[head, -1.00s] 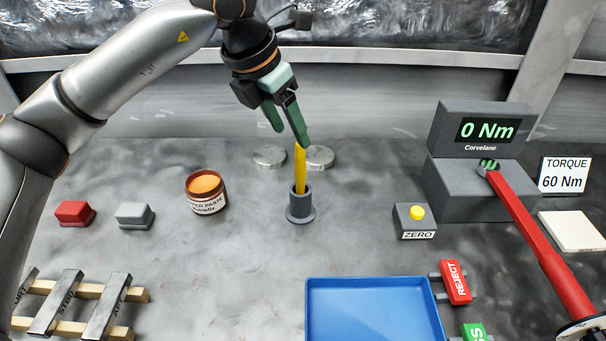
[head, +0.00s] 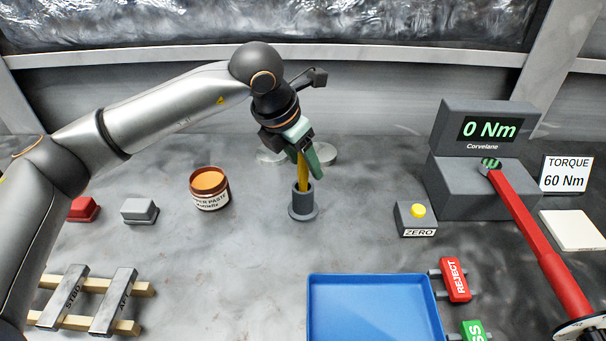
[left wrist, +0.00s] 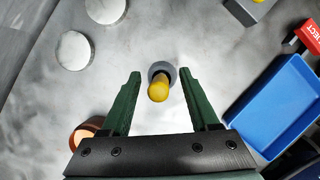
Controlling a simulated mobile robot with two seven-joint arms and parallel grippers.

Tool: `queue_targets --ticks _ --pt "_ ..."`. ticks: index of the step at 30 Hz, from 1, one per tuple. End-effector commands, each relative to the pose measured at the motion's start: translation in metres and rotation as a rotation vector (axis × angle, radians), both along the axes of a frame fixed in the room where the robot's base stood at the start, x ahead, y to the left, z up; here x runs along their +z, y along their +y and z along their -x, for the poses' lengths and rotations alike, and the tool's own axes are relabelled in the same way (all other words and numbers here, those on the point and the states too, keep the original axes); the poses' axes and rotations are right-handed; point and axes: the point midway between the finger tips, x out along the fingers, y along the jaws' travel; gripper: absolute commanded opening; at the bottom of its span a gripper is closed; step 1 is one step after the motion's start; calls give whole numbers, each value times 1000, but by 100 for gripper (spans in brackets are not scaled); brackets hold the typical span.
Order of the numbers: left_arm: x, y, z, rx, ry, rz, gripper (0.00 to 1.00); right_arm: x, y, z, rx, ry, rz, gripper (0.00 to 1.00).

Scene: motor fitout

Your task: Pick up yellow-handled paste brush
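The yellow-handled paste brush (head: 302,184) stands upright in a grey cylindrical holder (head: 303,208) on the bench; its lower end is hidden inside. My left gripper (head: 309,168), with green fingers, points down over the handle's top. In the left wrist view the brush's rounded yellow end (left wrist: 158,92) shows between the two spread fingers of the left gripper (left wrist: 160,74), with a gap on each side. The left gripper is open and holds nothing. My right gripper is not in view.
An open paste jar (head: 209,190) stands left of the holder. Two silvery discs (head: 321,153) lie behind it. A blue tray (head: 372,305) is in front at right. The torque tester (head: 468,190) with a red wrench (head: 530,230) and a ZERO button box (head: 416,219) stand right.

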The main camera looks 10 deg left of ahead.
Motion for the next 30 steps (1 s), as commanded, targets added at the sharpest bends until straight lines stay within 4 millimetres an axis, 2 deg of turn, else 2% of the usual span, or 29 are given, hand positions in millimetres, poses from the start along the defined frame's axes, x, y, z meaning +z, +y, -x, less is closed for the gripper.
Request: queue_targets --ticks 2,16,30 --pt "0 0 0 0 0 0 53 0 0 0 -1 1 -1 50" --pt "1 0 0 1 0 0 0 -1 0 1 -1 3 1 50" --pt "1 0 0 1 -1 1 0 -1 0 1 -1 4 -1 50"
